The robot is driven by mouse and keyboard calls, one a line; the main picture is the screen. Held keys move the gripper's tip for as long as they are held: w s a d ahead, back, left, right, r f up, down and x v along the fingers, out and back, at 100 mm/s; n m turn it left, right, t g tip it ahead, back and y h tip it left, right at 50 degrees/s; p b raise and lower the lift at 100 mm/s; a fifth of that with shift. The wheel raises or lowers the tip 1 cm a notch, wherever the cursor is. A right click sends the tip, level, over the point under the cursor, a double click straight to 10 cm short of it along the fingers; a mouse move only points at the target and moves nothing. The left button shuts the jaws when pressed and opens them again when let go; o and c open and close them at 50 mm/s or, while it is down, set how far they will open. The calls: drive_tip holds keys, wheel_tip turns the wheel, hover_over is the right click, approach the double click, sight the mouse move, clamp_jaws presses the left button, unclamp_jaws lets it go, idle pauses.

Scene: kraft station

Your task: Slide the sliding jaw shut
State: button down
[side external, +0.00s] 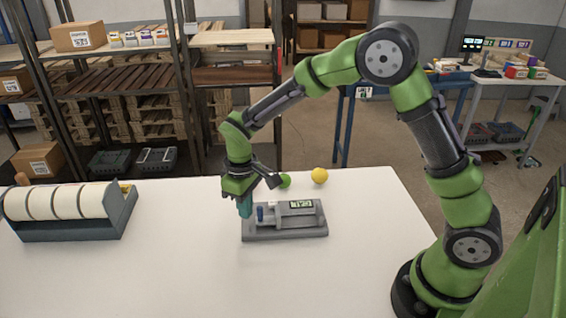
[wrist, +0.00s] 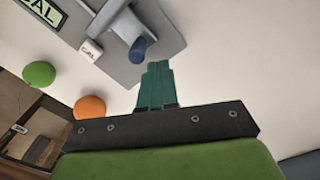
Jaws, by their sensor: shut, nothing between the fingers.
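The sliding jaw has an upright blue knob (side external: 260,214) near the fixture's left end. The fingertips (wrist: 156,66) appear close to the knob; contact cannot be told.
A green ball (side external: 285,181) and a yellow ball (side external: 320,176) sit behind the fixture; the latter looks orange in the wrist view. A dark rack with white rolls (side external: 68,202) stands at the table's left. The front table area (side external: 190,280) is clear.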

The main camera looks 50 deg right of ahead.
drive_tip(key=shift+r, duration=2.5)
